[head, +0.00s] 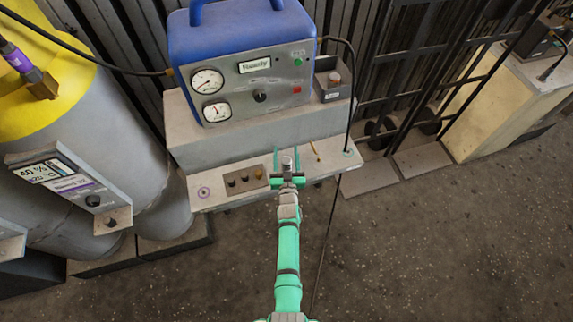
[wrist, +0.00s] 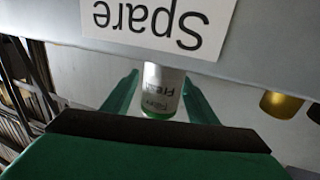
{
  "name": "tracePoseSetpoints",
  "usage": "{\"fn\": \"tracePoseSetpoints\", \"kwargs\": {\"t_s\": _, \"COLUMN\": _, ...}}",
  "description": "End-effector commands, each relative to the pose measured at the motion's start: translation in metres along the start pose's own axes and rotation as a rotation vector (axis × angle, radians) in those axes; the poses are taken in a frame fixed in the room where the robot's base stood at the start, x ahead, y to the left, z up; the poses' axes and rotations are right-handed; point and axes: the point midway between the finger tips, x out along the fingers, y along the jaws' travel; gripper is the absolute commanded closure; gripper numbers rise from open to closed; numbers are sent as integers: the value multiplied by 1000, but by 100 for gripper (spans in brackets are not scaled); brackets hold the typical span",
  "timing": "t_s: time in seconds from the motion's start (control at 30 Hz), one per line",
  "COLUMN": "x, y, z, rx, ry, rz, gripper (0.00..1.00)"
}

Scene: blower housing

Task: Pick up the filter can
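The filter can (wrist: 161,90) is a small pale cylinder with a green band and upside-down print reading "Filter" and "Fresh" in the wrist view. It stands on the grey ledge (head: 225,196) and shows in the head view as a small grey can (head: 287,163). My gripper (wrist: 160,96) is open, with one green finger on each side of the can and visible gaps between. In the head view my gripper (head: 288,160) reaches over the ledge from the front. The far side of the can is hidden.
A block of small fittings (head: 245,180) sits left of my gripper. A "Spare" label (wrist: 160,22) shows beyond the can.

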Motion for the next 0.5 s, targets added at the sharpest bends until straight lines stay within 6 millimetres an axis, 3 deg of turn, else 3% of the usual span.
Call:
{"fn": "tracePoseSetpoints", "kwargs": {"t_s": 0.03, "x": 0, "y": 0, "z": 0, "rx": 0, "ry": 0, "rz": 0, "gripper": 58}}
{"fn": "tracePoseSetpoints", "kwargs": {"t_s": 0.2, "x": 0, "y": 0, "z": 0, "rx": 0, "ry": 0, "rz": 0, "gripper": 95}}
{"fn": "tracePoseSetpoints", "kwargs": {"t_s": 0.5, "x": 0, "y": 0, "z": -1, "rx": 0, "ry": 1, "rz": 0, "gripper": 95}}
